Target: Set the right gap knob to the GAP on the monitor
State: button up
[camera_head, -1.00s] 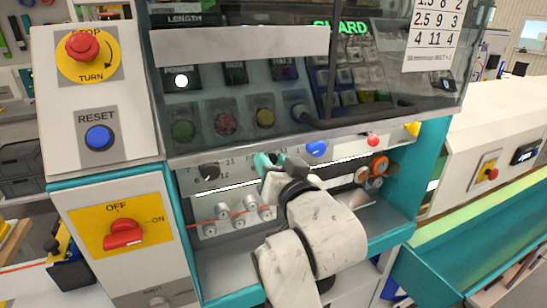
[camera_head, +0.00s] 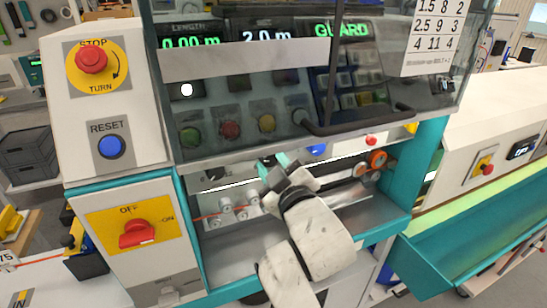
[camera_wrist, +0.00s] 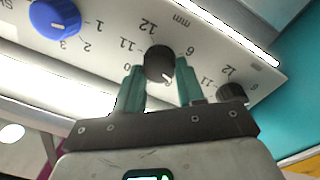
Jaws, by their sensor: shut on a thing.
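The right gap knob (camera_wrist: 159,63) is a black knob on the pale panel, with numbers such as 11 and 12 printed around it. My gripper (camera_wrist: 160,82) has its two teal fingers on either side of this knob, shut on it. The knob's pointer mark is too small to read surely. In the head view my gripper (camera_head: 274,165) is at the panel and hides the knob. A second black knob (camera_wrist: 231,92) shows beside the right finger in the wrist view. The display (camera_head: 270,35) reads 0.00 m, 2.0 m and GUARD; I cannot make out a GAP value.
A blue knob (camera_wrist: 55,18) sits on the same panel. The dark see-through guard (camera_head: 380,70) with a number sheet (camera_head: 433,35) hangs just above my gripper. Below are small rollers (camera_head: 240,208) with an orange wire. STOP (camera_head: 91,60) and RESET (camera_head: 111,147) buttons are at left.

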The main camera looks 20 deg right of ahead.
jog(key=n+p, duration=0.2)
jog(key=n, duration=0.1)
jog(key=n+p, duration=0.2)
jog(key=n, duration=0.1)
jog(key=shift+f+n, duration=0.2)
jog(key=shift+n, duration=0.1)
jog(key=n+p, duration=0.1)
jog(key=n, duration=0.1)
jog(key=n+p, duration=0.1)
jog(key=n, duration=0.2)
jog(key=shift+f+n+y, duration=0.2)
jog(key=shift+n+y, duration=0.1)
jog(key=o, duration=1)
jog(key=shift+r, duration=0.15)
jog(key=shift+o, duration=0.2)
jog(key=shift+s, duration=0.1)
jog(key=s+b, duration=0.2)
jog(key=s, duration=0.8)
jog(key=shift+s+f, duration=0.2)
jog(key=shift+s, duration=0.1)
